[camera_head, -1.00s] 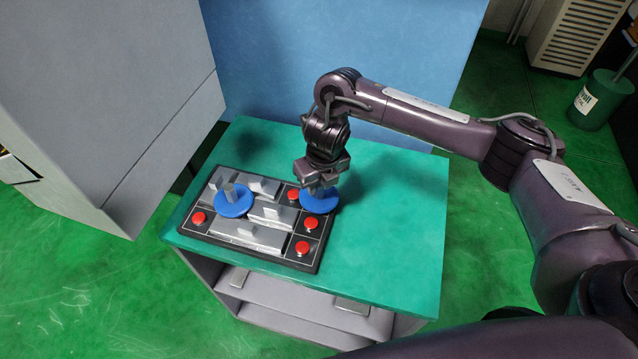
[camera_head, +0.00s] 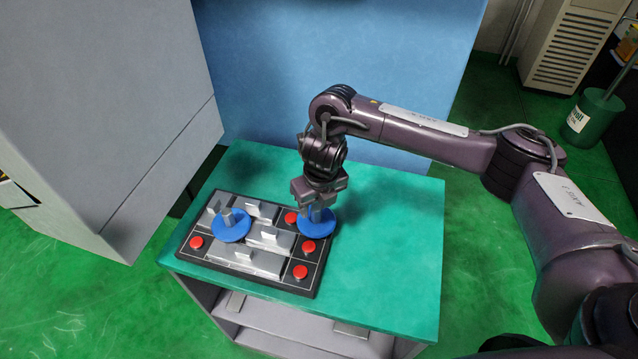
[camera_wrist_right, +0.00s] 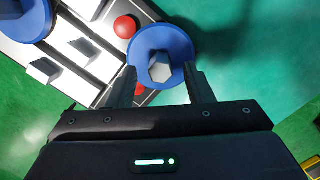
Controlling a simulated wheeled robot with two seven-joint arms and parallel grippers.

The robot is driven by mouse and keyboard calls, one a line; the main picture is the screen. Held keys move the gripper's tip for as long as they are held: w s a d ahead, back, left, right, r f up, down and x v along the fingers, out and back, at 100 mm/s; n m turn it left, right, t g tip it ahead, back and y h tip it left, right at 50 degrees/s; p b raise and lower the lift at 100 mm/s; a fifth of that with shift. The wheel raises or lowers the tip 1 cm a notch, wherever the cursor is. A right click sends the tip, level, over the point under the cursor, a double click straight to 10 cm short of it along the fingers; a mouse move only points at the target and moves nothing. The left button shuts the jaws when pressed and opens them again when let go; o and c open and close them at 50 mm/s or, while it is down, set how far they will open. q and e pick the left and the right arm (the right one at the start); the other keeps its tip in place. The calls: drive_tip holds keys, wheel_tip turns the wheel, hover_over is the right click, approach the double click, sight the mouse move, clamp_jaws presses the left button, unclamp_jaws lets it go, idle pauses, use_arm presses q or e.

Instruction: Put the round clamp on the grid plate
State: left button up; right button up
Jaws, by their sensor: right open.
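The round clamp (camera_head: 316,226) is a blue disc with a grey hexagonal post. It lies flat at the far right corner of the dark grid plate (camera_head: 231,268), partly over the plate's edge. In the right wrist view the blue disc (camera_wrist_right: 150,38) lies just ahead of the fingers. My right gripper (camera_head: 319,205) is directly above it. In the right wrist view my right gripper (camera_wrist_right: 161,82) is open, with one finger on each side of the post (camera_wrist_right: 159,68). I cannot tell whether the fingers touch it. My left gripper is out of view.
A second blue disc (camera_head: 229,232) with a post stands on the plate, among grey blocks (camera_head: 269,237) and red knobs (camera_head: 299,271). The green tabletop (camera_head: 390,260) is clear right of the plate. A tall grey cabinet (camera_head: 110,130) stands left, a blue panel (camera_head: 260,80) behind.

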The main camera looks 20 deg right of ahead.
sight(320, 225)
wheel_tip(320, 225, up, 10)
drive_tip(key=s+p, duration=0.1)
drive_tip(key=shift+s+d, duration=0.15)
drive_tip(key=shift+s, duration=0.15)
idle(0.4)
